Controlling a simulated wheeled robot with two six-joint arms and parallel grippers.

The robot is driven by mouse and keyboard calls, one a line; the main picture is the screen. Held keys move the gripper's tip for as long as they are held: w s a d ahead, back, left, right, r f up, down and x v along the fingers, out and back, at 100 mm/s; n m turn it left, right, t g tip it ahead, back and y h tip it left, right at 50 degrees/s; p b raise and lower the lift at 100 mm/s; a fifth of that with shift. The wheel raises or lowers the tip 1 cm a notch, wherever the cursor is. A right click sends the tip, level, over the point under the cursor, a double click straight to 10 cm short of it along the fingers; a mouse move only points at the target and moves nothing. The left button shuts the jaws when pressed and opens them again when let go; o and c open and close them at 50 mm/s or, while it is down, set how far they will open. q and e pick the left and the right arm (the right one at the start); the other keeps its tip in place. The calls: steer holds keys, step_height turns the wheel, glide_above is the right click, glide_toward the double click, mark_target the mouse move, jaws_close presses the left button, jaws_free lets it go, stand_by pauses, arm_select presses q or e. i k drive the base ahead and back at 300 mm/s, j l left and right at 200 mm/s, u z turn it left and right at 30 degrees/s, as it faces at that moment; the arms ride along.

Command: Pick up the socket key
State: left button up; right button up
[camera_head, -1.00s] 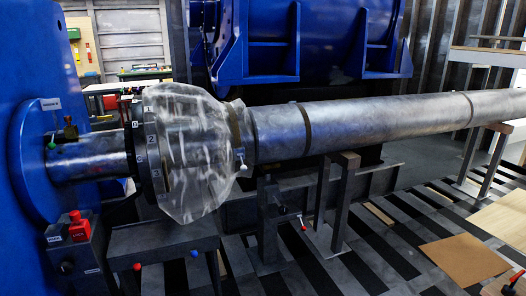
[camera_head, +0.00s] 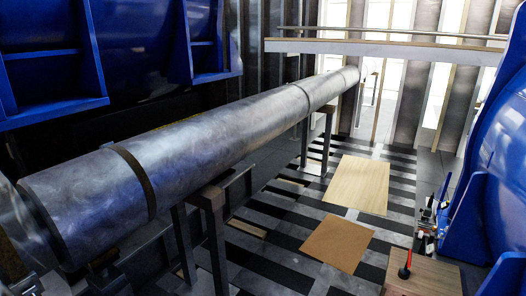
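I cannot make out a socket key for certain. A small upright item with a red top and a dark base (camera_head: 405,264) stands on a wooden-topped surface (camera_head: 424,279) at the lower right. Several small tools or parts (camera_head: 428,218) cluster just behind it, beside the blue machine, too small to tell apart. Neither of my grippers is in view.
A long metal shaft (camera_head: 205,135) runs from lower left to upper centre on dark stands (camera_head: 210,215). Blue machinery (camera_head: 495,150) stands at the right, more (camera_head: 50,65) at upper left. A brown sheet (camera_head: 337,243) and a pale sheet (camera_head: 358,185) lie on the striped floor.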

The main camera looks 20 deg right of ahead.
mark_target(403, 272)
steer(key=i+l+z, duration=0.2)
steer(key=i+z, duration=0.55)
steer(key=i+j+z, duration=0.1)
steer(key=i+z, duration=0.3)
steer(key=i, duration=0.15)
steer(key=i+j+z, duration=0.2)
steer(key=i+z, duration=0.15)
steer(key=i, duration=0.1)
